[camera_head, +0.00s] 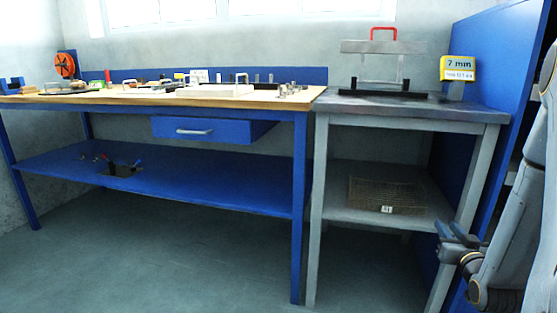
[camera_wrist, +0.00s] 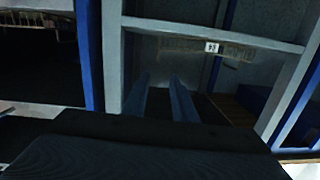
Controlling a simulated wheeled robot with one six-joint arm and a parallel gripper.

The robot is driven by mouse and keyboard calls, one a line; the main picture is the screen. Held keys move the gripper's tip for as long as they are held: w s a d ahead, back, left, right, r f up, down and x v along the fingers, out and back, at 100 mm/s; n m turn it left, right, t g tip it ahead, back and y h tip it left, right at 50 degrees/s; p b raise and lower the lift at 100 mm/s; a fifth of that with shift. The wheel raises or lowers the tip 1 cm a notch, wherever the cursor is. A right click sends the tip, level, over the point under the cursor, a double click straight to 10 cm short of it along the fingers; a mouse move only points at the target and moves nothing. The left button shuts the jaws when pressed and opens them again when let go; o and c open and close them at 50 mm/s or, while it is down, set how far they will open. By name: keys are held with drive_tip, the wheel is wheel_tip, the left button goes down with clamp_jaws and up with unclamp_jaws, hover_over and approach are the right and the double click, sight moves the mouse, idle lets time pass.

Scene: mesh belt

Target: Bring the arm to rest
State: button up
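My arm (camera_head: 525,190) is folded down at the right edge of the head view. My gripper (camera_head: 450,229) hangs in front of the grey stand's right legs, below tabletop height. In the wrist view my gripper (camera_wrist: 159,82) shows two fingers standing apart, with nothing visible between them. It is open and empty, and touches nothing that I can make out.
The wooden-topped bench (camera_head: 130,98) has a blue drawer (camera_head: 210,130) pulled out. The floor (camera_head: 180,265) is clear.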

drive_tip(key=w+a+n+g+y, duration=0.2)
drive_tip(key=w+a+g+y, duration=0.15)
drive_tip(key=a, duration=1.15)
drive_tip(key=s+a+n+g+y, duration=0.2)
drive_tip(key=s+a+n+g, duration=0.15)
drive_tip(key=a, duration=1.35)
drive_tip(key=s+a+n+g, duration=0.2)
drive_tip(key=s+a+g, duration=0.3)
drive_tip(key=s+a, duration=0.85)
drive_tip(key=s+a+r+n+g, duration=0.1)
drive_tip(key=s+a+r+g, duration=0.15)
drive_tip(key=s, duration=0.65)
drive_tip(key=s+a+r+n+g, duration=0.1)
drive_tip(key=s+a+g, duration=0.15)
drive_tip(key=s, duration=0.75)
drive_tip(key=d+r+m+p, duration=0.3)
drive_tip(key=d+r+p, duration=0.7)
drive_tip(key=r+p, duration=0.3)
drive_tip(key=d+r+m+h+p, duration=0.1)
drive_tip(key=d+r+m+p, duration=0.2)
drive_tip(key=d+r+p, duration=0.7)
wheel_tip(320, 180, up, 4)
drive_tip(key=p, duration=0.7)
drive_tip(key=shift+s+d+f+m+t, duration=0.15)
drive_tip(key=shift+s+d+m+t, duration=0.1)
drive_tip(key=shift+m+t, duration=0.1)
